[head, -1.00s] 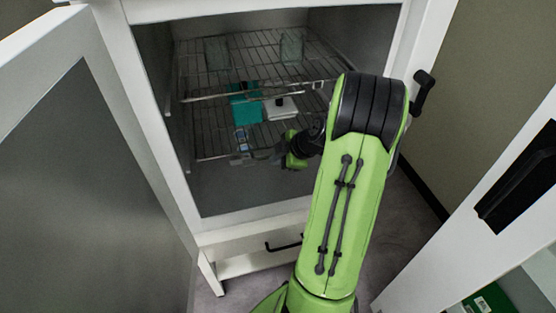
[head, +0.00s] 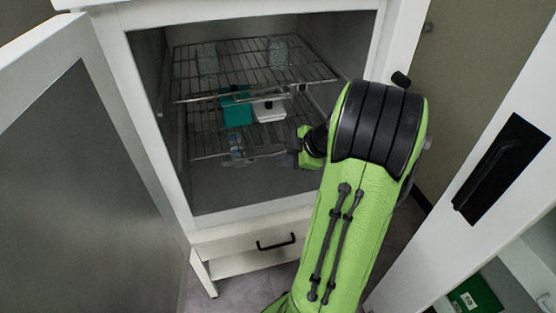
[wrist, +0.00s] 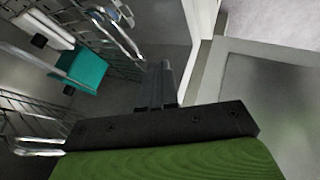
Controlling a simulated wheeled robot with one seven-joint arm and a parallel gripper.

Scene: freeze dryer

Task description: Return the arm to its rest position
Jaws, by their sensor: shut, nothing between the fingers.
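My green arm reaches up from the bottom of the head view, in front of the open freeze dryer (head: 190,235). Its gripper is mostly hidden behind the arm's own links in the head view. In the wrist view my gripper (wrist: 162,68) is shut with nothing between its fingers, pointing toward the grey interior wall. The wire shelves (head: 250,62) are beside it, on the left in the wrist view. A teal box (head: 236,107) and a white box (head: 270,110) sit on the lower shelf, apart from the gripper.
The open door (head: 95,150) stands at the left. A second white door panel (head: 480,200) with a black recess is at the right, close to the arm. A drawer with a black handle (head: 276,241) is below the chamber. Clear floor shows below.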

